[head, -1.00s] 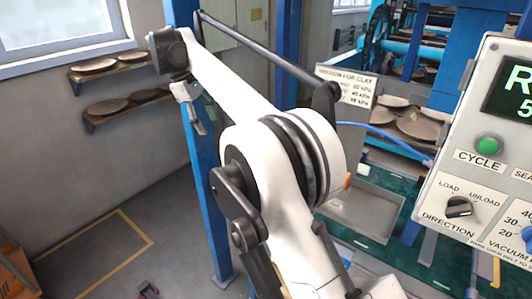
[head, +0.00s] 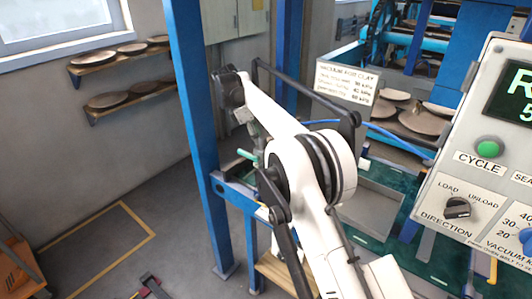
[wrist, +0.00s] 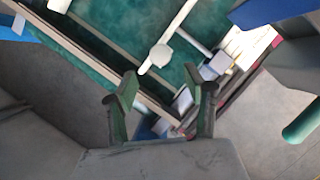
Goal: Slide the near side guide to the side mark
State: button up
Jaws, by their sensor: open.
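My gripper (wrist: 167,88) is open in the wrist view, its two green-grey fingers apart with nothing held between them. Beyond the fingers lies a green belt surface (wrist: 120,30). A long pale rail (wrist: 92,52) runs diagonally along its edge, and a pale rod with a round knob (wrist: 160,54) lies over the belt. I cannot tell for sure which of these is the near side guide, and I cannot make out the side mark. In the head view my arm hides much of the near belt edge, and the fingers are too small to read.
A green cylindrical handle (wrist: 302,120) is at the right of the wrist view. In the head view a blue post (head: 195,130) stands left of my arm. A control panel (head: 480,180) fills the right, and a grey tray (head: 372,205) lies beyond my arm. Floor at left is largely clear.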

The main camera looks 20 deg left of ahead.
jog(key=x, duration=0.8)
jog(key=shift+c, duration=0.5)
grip_shut()
